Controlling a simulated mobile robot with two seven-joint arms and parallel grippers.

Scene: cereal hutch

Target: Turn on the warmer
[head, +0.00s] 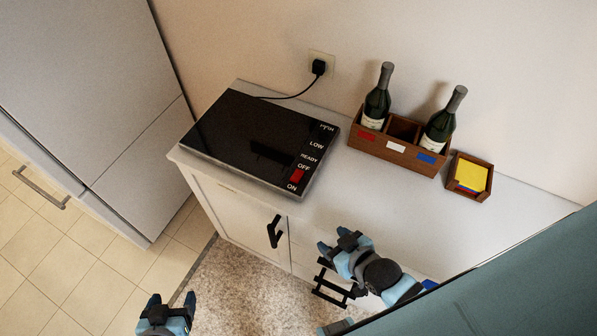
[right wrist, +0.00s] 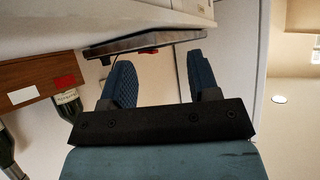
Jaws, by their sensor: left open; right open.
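The warmer (head: 255,140) is a flat black slab on the white counter, labelled along its right side with LOW, READY, OFF and ON. Its red switch (head: 297,176) sits between the OFF and ON labels; its exact setting is hard to tell. In the right wrist view the warmer (right wrist: 130,43) shows edge-on beyond the fingers, with the red switch (right wrist: 149,50) between them in the picture. My right gripper (head: 338,243) is open and empty in front of the counter, apart from the warmer. My left gripper (head: 172,303) is open and empty, low over the floor.
A wooden crate (head: 393,148) with two bottles stands right of the warmer, beside a small box of yellow notes (head: 471,175). A black plug (head: 318,67) is in the wall socket. A cabinet handle (head: 274,232) juts below the counter. A fridge (head: 90,80) stands left.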

